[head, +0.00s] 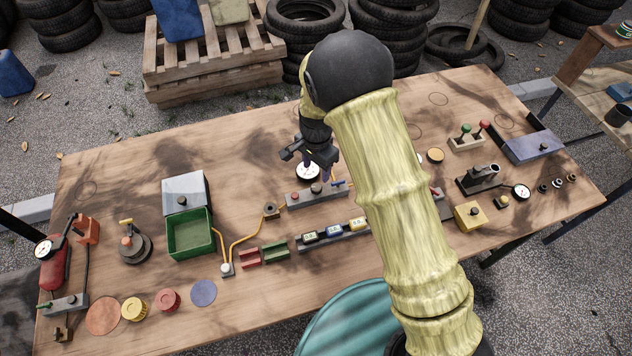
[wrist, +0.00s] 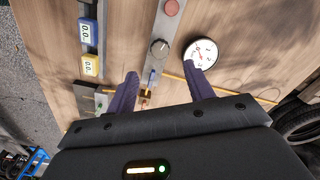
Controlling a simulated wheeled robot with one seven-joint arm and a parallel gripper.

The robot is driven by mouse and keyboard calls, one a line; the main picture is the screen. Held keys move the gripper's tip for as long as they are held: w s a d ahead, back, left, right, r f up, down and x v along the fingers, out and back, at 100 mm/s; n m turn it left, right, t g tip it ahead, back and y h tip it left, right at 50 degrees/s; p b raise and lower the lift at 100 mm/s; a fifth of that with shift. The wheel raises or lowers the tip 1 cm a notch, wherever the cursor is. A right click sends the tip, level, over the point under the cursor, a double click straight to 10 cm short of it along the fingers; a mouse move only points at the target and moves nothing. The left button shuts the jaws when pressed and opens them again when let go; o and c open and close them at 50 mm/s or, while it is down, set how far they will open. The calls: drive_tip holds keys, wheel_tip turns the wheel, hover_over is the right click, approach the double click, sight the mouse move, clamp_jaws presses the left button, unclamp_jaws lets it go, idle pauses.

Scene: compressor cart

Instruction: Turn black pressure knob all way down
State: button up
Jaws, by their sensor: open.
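The black pressure knob (wrist: 159,47) sits on a grey bar (wrist: 167,25) between a red button (wrist: 171,8) and a small blue lever (wrist: 152,78). In the head view the knob (head: 316,188) is on the same bar, just in front of my gripper. A round white gauge (wrist: 201,54) lies beside the bar; its exact reading is too small to tell. My gripper (wrist: 162,72) is open and empty, with its purple fingers pointing down above the table. The knob appears slightly beyond the fingertips in the wrist view, not between them. In the head view my gripper (head: 318,170) partly covers the gauge.
A rail with small displays (head: 334,233) stands in front of the bar. A green bin (head: 190,235) is to the left. A yellow hose (head: 247,237) runs along the table. My arm hides part of the table's right half. The table's back left is clear.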

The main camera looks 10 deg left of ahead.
sight(316, 186)
wheel_tip(316, 186, down, 9)
drive_tip(key=shift+r+p, duration=0.15)
drive_tip(key=shift+p, duration=0.6)
drive_tip(key=shift+c, duration=0.4)
drive_tip(key=c, duration=0.9)
